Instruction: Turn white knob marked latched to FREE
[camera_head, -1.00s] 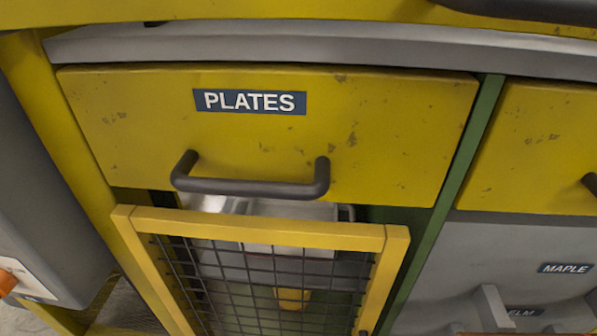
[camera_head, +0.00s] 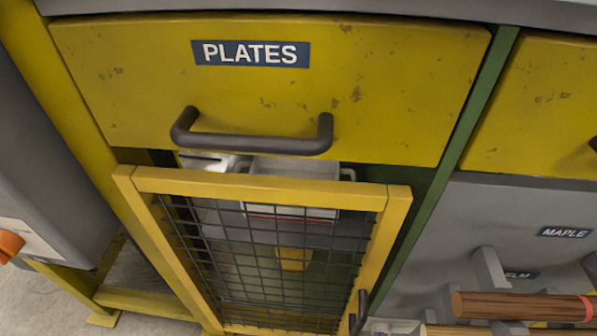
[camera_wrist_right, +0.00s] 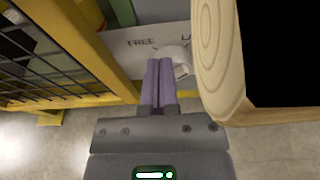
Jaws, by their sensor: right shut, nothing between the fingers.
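In the right wrist view, a white knob (camera_wrist_right: 181,60) sits on a pale plate (camera_wrist_right: 125,45). The plate is marked FREE on the left, and a second word starting "LA" is partly hidden on the right. My right gripper (camera_wrist_right: 159,63) is shut with its two purple fingers together and nothing between them. Its tips are just left of the knob and overlap its edge in the picture; I cannot tell whether they touch it. The way the knob points is unclear. My left gripper is in neither view.
A yellow-framed mesh door (camera_head: 272,185) hangs below the PLATES drawer (camera_head: 270,90); it shows left of the fingers in the wrist view. A pale round wood end (camera_wrist_right: 208,50) stands close on the right.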

